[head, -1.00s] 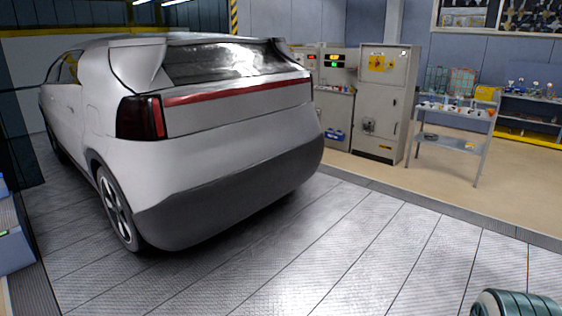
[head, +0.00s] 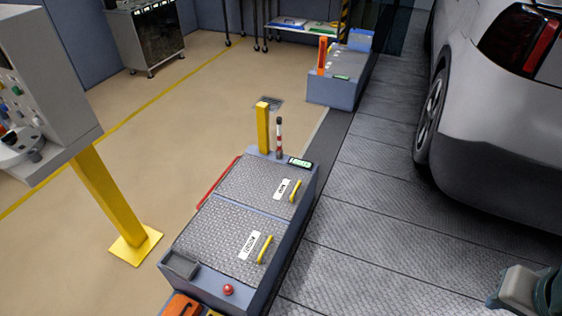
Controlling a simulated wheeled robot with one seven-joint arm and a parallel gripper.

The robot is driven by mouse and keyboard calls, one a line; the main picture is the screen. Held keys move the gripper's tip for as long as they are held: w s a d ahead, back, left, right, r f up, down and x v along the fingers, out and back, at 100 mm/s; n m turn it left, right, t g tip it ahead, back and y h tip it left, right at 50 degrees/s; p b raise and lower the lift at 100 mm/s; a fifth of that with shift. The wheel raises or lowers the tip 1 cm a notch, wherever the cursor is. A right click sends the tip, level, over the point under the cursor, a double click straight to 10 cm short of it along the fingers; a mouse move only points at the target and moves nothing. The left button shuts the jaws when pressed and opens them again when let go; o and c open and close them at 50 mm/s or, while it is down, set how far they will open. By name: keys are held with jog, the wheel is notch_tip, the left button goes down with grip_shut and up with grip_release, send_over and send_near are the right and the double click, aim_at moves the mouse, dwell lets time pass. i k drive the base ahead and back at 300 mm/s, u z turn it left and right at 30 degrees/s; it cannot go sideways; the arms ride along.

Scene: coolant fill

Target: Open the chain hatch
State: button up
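A low grey-blue floor box (head: 300,200) stands beside the metal track, with two closed tread-plate hatches on its top. The nearer hatch (head: 215,232) has a yellow handle (head: 265,250) and a white label (head: 249,245). The farther hatch (head: 250,183) has its own yellow handle (head: 295,190) and white label (head: 282,189). The labels are too small to read surely, so I cannot tell which one is the chain hatch. Part of my arm shows at the lower right, apart from the box. My gripper's fingers are not in view.
A red button (head: 228,290) and an orange object (head: 182,306) are at the box's near end. A control console (head: 40,90) is left. The car (head: 500,140) is right. Floor between console and box is clear.

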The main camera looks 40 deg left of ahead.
aim_at(275, 189)
jog(key=u, duration=0.65)
jog(key=i, duration=1.5)
jog(key=u, duration=0.55)
jog(key=i, duration=0.8)
jog(key=u, duration=0.05)
